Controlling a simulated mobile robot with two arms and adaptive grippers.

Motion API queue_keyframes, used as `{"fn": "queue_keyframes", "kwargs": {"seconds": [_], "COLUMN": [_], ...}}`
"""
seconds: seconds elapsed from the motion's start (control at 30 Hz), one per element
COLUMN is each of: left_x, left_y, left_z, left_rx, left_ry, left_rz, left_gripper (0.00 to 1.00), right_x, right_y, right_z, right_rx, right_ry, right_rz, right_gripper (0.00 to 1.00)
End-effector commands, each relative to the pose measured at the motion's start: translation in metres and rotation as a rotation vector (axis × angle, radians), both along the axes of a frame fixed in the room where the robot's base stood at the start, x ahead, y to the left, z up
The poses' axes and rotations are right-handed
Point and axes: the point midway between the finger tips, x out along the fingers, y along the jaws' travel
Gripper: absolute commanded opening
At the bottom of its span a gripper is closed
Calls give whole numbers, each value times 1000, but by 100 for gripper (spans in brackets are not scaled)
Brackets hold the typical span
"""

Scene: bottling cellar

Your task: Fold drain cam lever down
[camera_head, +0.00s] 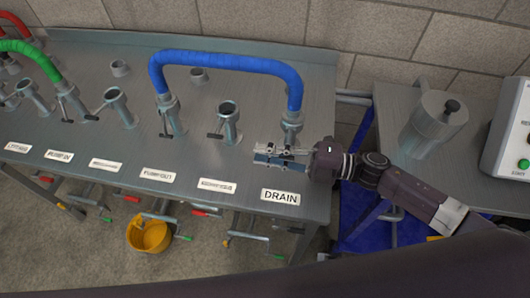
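The drain port (291,124) is a metal fitting at the right end of the grey bench, above the white DRAIN label (281,197). One end of a blue hose (230,61) sits on it. My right gripper (266,155) reaches in from the right, just in front of the port and above the label. It points left. Whether its fingers are open or shut is too small to tell. The drain cam lever cannot be made out and seems hidden at the gripper. My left gripper is out of view.
Several other labelled ports with levers line the bench (75,135), including an uncovered port (228,118) left of the drain. A green hose (38,51) is at the left. A metal jug (427,128) and control box (512,130) stand right.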

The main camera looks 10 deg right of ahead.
Motion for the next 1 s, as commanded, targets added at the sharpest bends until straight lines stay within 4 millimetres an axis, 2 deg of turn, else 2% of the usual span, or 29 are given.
{"fn": "queue_keyframes", "kwargs": {"seconds": [0.3,0.43,0.8,1.0], "left_x": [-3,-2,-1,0], "left_y": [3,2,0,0], "left_z": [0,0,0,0], "left_rx": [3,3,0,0], "left_ry": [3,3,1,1], "left_rz": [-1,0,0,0], "left_gripper": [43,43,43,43], "right_x": [0,-3,-26,-34], "right_y": [-1,-11,-84,-110], "right_z": [1,1,-1,0], "right_rx": [1,0,-2,-1], "right_ry": [-1,-1,2,-1], "right_rz": [0,-2,-5,-5], "right_gripper": [26,26,26,26]}}
